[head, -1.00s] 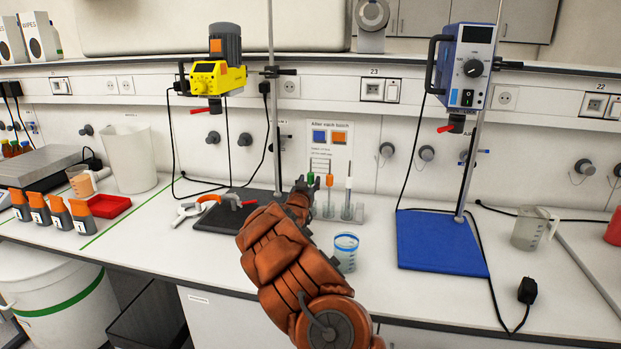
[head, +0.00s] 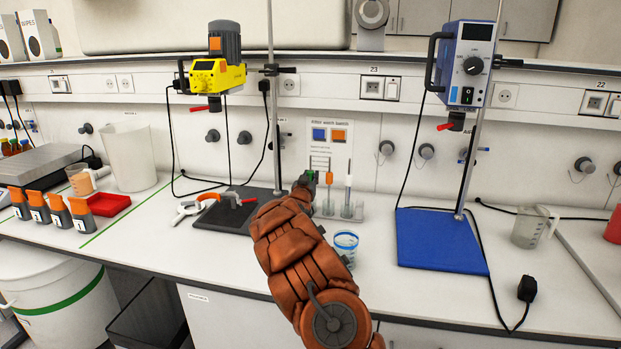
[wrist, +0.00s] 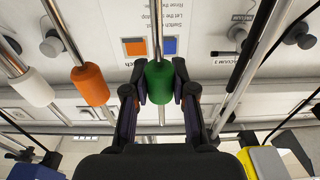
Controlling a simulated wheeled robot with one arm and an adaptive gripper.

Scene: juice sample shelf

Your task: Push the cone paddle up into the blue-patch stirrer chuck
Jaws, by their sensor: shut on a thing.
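My gripper (wrist: 160,92) is shut on the green grip of a stirrer paddle (wrist: 158,80); its thin metal shaft runs past the fingers. In the head view my gripper (head: 308,181) is at the paddle rack (head: 335,215), and my arm covers most of that paddle. Its lower end is hidden, so I cannot tell its shape. Orange-grip (head: 329,178) and white-grip (head: 348,182) paddles stand upright in the rack. The blue-patch stirrer (head: 468,68) hangs on a rod at right, with its dark chuck (head: 457,123) and red lever underneath, above a blue base plate (head: 440,241).
A yellow stirrer (head: 216,76) with an orange patch hangs at left over a dark base (head: 228,222). A blue-rimmed beaker (head: 346,248) stands in front of the rack. A clear jug (head: 530,228) is at right. A black cable hangs beside the blue stirrer.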

